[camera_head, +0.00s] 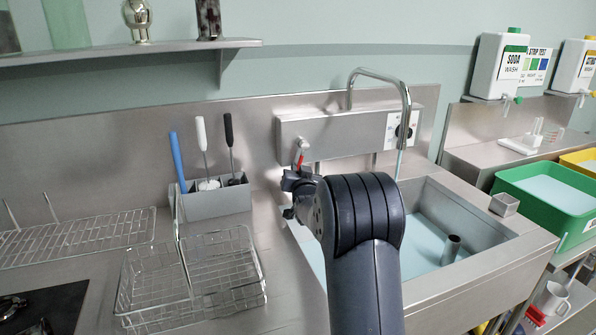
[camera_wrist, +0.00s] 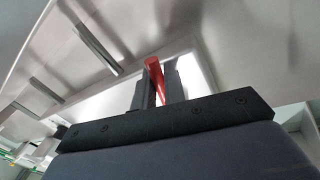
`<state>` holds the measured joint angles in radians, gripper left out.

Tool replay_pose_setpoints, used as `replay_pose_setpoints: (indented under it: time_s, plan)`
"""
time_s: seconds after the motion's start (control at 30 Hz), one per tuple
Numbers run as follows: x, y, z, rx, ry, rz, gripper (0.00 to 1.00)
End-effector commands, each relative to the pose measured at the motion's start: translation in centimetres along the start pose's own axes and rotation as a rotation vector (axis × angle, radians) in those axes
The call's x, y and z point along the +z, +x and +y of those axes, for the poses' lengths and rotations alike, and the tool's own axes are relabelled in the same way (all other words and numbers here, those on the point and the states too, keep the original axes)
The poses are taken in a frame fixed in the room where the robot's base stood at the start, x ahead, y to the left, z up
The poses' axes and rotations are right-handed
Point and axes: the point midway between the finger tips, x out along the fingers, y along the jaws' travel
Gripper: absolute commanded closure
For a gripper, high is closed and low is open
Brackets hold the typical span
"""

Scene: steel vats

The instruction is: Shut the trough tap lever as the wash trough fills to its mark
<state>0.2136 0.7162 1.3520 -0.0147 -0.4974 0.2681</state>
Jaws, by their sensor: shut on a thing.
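The red tap lever (camera_head: 300,158) hangs under the left end of the steel tap box (camera_head: 335,132) on the splashback. My gripper (camera_head: 297,180) is at the lever, partly hidden behind my arm. In the wrist view the red lever (camera_wrist: 153,68) stands between the two dark fingers of my gripper (camera_wrist: 158,80), which is shut on it. A curved spout (camera_head: 405,98) reaches over the wash trough (camera_head: 490,222), and a thin stream falls from it. Pale blue water (camera_head: 425,243) lies in the trough around a dark upright pipe (camera_head: 451,250). I cannot make out the fill mark.
A wire basket (camera_head: 150,290) and a tool holder (camera_head: 218,201) with several handles stand left of the trough. A small steel cup (camera_head: 504,204) sits on the trough's right rim. A green tray (camera_head: 585,236) with pale liquid is at the right.

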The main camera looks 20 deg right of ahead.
Motion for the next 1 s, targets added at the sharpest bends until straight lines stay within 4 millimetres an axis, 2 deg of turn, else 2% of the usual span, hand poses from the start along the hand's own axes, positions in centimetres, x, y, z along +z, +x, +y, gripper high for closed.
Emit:
replay_pose_setpoints:
  time_s: [0.37, 0.67, 1.0]
  plan:
    - [0.2, 0.0, 0.3, -0.001, -0.019, 0.005, 1.0]
    - [0.4, 0.3, 1.7, -0.01, -0.188, 0.041, 1.0]
    - [-0.4, 0.7, 3.3, -0.021, -0.425, 0.088, 1.0]
